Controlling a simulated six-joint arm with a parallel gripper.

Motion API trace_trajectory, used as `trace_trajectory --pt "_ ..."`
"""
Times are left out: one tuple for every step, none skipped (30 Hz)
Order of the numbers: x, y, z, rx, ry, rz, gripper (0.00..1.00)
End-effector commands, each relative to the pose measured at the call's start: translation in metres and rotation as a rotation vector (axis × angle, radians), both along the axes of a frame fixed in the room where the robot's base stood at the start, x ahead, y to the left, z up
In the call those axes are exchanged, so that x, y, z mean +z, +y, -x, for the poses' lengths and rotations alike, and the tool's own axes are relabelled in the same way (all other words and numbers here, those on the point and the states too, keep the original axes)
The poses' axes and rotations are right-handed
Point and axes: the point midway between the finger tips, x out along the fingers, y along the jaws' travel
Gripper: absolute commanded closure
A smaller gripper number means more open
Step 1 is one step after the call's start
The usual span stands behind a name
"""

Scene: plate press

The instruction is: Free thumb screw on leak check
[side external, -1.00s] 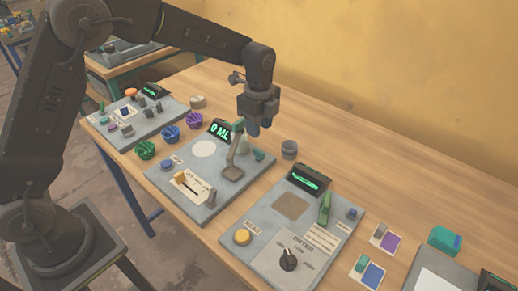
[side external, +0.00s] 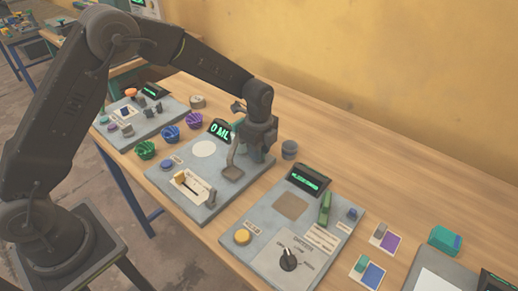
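The leak check appears to be the grey panel (side external: 170,188) with a lit display (side external: 219,129) reading "0 ML". It carries a white disc (side external: 204,149), a square-ended lever or clamp arm (side external: 233,172), a slotted slider (side external: 191,186) and a blue button (side external: 166,165). My gripper (side external: 257,155) points down at the panel's far right corner, just right of the clamp arm. It covers the spot where a small teal knob, possibly the thumb screw, showed before. The fingers are dark and small, so I cannot tell whether they are open or touching the knob.
A grey cup (side external: 289,150) stands close right of my gripper. Green, blue and purple knobbed caps (side external: 171,132) stand behind the panel's left side. The table behind the dryer panel is clear.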

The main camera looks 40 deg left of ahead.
Motion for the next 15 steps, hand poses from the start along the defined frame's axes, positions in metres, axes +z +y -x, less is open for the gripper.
trace_trajectory --pt "0.0001 0.0000 0.0000 0.000 0.000 0.000 0.79" --pt "0.0002 0.0000 0.0000 0.000 0.000 0.000 0.82" --pt "0.0002 0.0000 0.0000 0.000 0.000 0.000 0.86" --pt "0.0002 0.0000 0.0000 0.000 0.000 0.000 0.89" --pt "0.0002 0.0000 0.0000 0.000 0.000 0.000 0.92" --pt "0.0003 0.0000 0.0000 0.000 0.000 0.000 0.95" --pt "0.0003 0.0000 0.0000 0.000 0.000 0.000 0.98" --pt "0.0003 0.0000 0.0000 0.000 0.000 0.000 1.00" --pt "0.0003 0.0000 0.0000 0.000 0.000 0.000 1.00" --pt "0.0003 0.0000 0.0000 0.000 0.000 0.000 1.00" --pt "0.0004 0.0000 0.0000 0.000 0.000 0.000 1.00" --pt "0.0004 0.0000 0.0000 0.000 0.000 0.000 1.00" --pt "0.0004 0.0000 0.0000 0.000 0.000 0.000 1.00" --pt "0.0004 0.0000 0.0000 0.001 0.000 0.000 1.00" --pt "0.0004 0.0000 0.0000 0.004 0.000 0.000 1.00"
